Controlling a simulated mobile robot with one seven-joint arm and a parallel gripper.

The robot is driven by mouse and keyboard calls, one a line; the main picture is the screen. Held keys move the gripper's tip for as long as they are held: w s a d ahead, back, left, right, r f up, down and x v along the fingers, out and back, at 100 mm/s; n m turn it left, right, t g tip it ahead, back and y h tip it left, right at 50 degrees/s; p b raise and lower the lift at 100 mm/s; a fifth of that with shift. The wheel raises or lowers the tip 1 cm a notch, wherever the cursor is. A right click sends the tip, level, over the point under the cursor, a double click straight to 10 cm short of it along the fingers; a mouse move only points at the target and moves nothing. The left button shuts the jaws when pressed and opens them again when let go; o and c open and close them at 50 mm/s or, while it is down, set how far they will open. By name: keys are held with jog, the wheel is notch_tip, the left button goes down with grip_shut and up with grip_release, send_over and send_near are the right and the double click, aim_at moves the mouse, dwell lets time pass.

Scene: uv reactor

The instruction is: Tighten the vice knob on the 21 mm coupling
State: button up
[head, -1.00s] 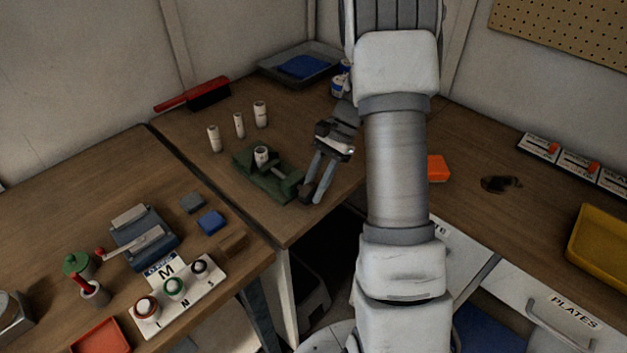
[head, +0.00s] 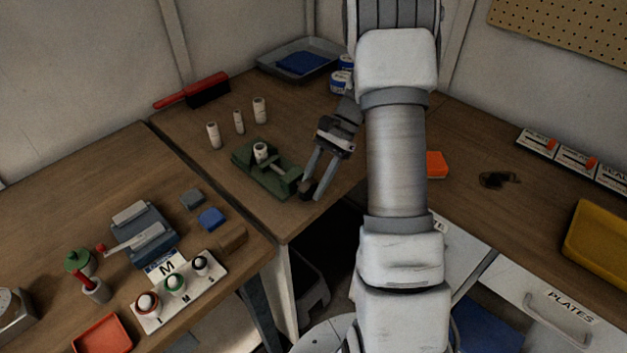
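The green vice (head: 250,168) sits on the corner bench, with a pale cylindrical coupling (head: 261,152) upright in it. A grey screw bar runs from the coupling toward the vice's right end. My gripper (head: 311,191) points down at that right end, its two grey fingers apart with a gap between them. The left fingertip is dark and overlaps the vice's end in the picture; I cannot tell whether it touches. The vice knob cannot be made out there and seems hidden by the fingertips. Three loose pale couplings (head: 239,122) stand behind the vice.
A red brush (head: 200,92) and a grey tray (head: 290,62) lie at the back, with cans (head: 341,82) beside the tray. A blue-grey device (head: 140,235) and a marked stand (head: 180,293) occupy the left bench. An orange block (head: 436,164) lies right of my arm.

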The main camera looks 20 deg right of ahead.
aim_at(310, 181)
jog(key=shift+a+h, duration=0.1)
jog(key=shift+h, duration=0.2)
jog(key=h+b, duration=0.1)
jog(key=t+h+b, duration=0.1)
jog(key=h+b, duration=0.1)
jog(key=shift+a+r+t, duration=0.15)
jog(key=shift+a+t, duration=0.05)
jog(key=shift+t, duration=0.1)
jog(key=h+b, duration=0.1)
jog(key=t+h+b, duration=0.1)
jog(key=h+b, duration=0.1)
jog(key=shift+s+a+r+h+b, duration=0.2)
jog(key=shift+a+h+b, duration=0.1)
jog(key=shift+h, duration=0.1)
notch_tip(310, 181, up, 18)
jog(key=p, duration=0.4)
jog(key=s+a+r+n+t+p, duration=0.2)
jog(key=s+a+n+t, duration=0.1)
jog(key=s+n, duration=0.3)
jog(key=s+a+r+n+t+p, duration=0.2)
jog(key=s+a+n+t, duration=0.1)
jog(key=s+n, duration=0.4)
jog(key=shift+s+a+n, duration=0.3)
jog(key=shift+s+a, duration=0.15)
jog(key=shift+s, duration=1.45)
